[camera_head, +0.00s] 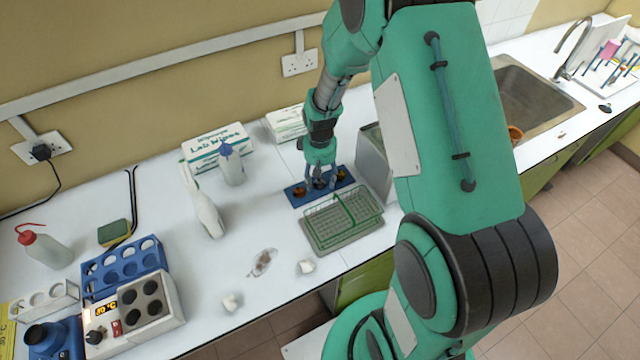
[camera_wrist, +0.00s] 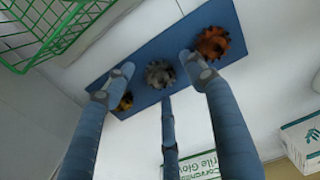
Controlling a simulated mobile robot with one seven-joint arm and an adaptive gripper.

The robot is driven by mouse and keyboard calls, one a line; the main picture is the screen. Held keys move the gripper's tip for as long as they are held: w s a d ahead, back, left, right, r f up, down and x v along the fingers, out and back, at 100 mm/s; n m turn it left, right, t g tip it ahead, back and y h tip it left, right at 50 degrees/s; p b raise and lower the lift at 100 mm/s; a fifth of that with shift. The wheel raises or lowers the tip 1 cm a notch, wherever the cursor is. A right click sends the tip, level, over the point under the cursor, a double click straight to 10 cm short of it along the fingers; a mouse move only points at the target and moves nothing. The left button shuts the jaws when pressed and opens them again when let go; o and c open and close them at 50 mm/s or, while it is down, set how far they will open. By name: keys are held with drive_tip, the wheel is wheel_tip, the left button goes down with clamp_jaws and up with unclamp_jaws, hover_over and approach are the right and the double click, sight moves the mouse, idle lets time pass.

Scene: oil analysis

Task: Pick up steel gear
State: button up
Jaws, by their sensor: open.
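The steel gear (camera_wrist: 159,74) is a grey toothed disc lying on a blue plate (camera_wrist: 192,34), between a copper-coloured gear (camera_wrist: 212,43) and a small brass gear (camera_wrist: 125,102). My three-fingered gripper (camera_wrist: 157,78) is open and empty over the plate. In the wrist view its fingers are spread around the steel gear, one on the brass side, one on the copper side and one below. Whether any finger touches the gear cannot be told. In the head view my gripper (camera_head: 322,178) points down at the blue plate (camera_head: 299,203), and its fingers partly hide the gears.
A green wire basket (camera_head: 342,218) stands just in front of the plate. A grey metal box (camera_head: 373,160) is close on the right. A Lab Wipes box (camera_head: 215,143), a glove box (camera_head: 287,122) and a spray bottle (camera_head: 207,212) stand nearby. Crumpled white pieces (camera_head: 306,266) lie in front.

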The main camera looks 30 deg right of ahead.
sight(320, 181)
drive_tip(key=c, duration=1.3)
drive_tip(key=shift+r, duration=0.15)
wheel_tip(320, 181, up, 10)
drive_tip(key=shift+f+p, duration=0.15)
drive_tip(key=shift+p, duration=0.6)
